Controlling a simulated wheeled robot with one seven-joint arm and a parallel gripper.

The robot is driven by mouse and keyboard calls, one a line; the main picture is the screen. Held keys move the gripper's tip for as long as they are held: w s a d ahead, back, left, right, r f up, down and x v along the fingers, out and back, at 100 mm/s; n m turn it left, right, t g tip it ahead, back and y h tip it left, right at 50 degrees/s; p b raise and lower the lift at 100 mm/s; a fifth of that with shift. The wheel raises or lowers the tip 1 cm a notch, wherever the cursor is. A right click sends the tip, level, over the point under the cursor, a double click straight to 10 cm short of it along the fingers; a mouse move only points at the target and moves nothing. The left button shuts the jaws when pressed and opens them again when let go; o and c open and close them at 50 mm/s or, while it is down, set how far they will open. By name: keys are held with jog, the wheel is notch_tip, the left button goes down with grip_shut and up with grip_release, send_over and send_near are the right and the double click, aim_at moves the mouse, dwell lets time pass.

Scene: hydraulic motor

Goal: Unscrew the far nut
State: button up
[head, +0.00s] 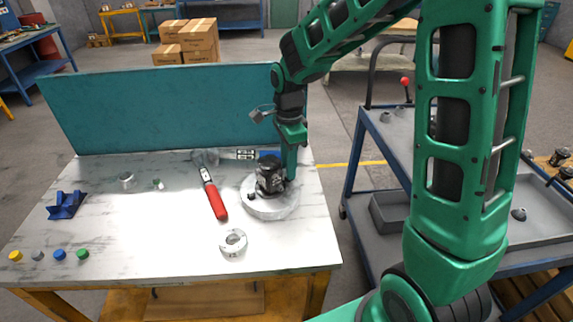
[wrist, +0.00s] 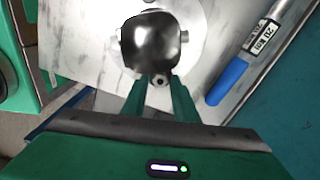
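The hydraulic motor (head: 270,174), a dark block, stands on a round pale plate (head: 268,206) on the workbench. In the wrist view the motor (wrist: 153,42) is dark and glossy at the top centre. A small nut with a hole (wrist: 160,80) shows at the motor's near edge in that view. My gripper (wrist: 160,87) points at this nut, its two green fingers apart with the nut between or just past their tips. I cannot tell if they touch it. In the head view my gripper (head: 291,177) is low on the motor's far right side, its tips mostly hidden.
A blue-handled tool (wrist: 228,80) lies close beside my right finger. A red-handled tool (head: 214,197) lies left of the plate. A metal ring (head: 233,243) is in front. A teal panel (head: 160,105) stands along the bench's back. A cart (head: 385,175) stands right.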

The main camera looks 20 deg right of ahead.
jog(key=shift+m, duration=1)
grip_shut()
jog(key=n, duration=0.5)
jog(key=shift+r+n, duration=0.1)
jog(key=shift+n, duration=0.3)
jog(key=n, duration=0.4)
jog(key=shift+n, duration=0.3)
